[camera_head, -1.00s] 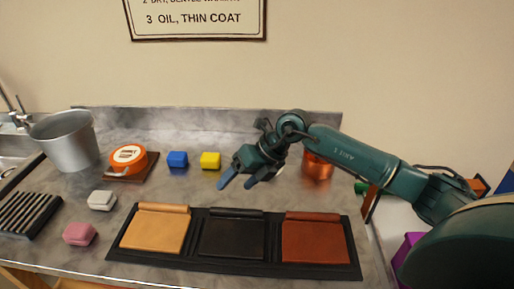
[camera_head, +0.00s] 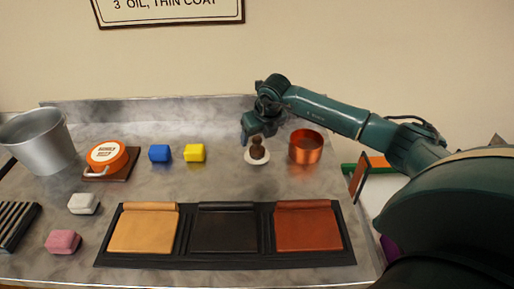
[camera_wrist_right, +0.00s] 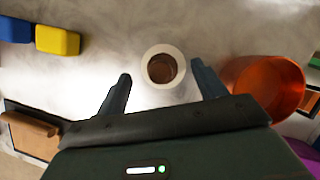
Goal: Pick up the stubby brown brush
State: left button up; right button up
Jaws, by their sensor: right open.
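The stubby brown brush (camera_head: 257,150) stands upright in a small white dish (camera_head: 257,159) at the back of the counter, left of the copper pot. In the right wrist view the brush (camera_wrist_right: 162,68) is seen from above as a brown round inside the white ring of the dish (camera_wrist_right: 163,92). My right gripper (camera_head: 256,134) is open and points down just above and behind the brush. In the right wrist view its two fingers (camera_wrist_right: 161,75) are apart, one on either side of the brush and dish in the picture. My left gripper is not in view.
A copper pot (camera_head: 305,147) stands close to the right of the dish. Yellow (camera_head: 195,153) and blue (camera_head: 160,153) blocks lie to the left. A black tray (camera_head: 264,240) with leather panels lies in front. An orange tin (camera_head: 105,157) and grey bucket (camera_head: 40,142) are farther left.

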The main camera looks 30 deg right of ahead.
aim_at(259, 140)
jog(key=x, duration=0.4)
jog(key=shift+s+f+p, duration=0.35)
jog(key=shift+c, duration=0.2)
jog(key=c, duration=1)
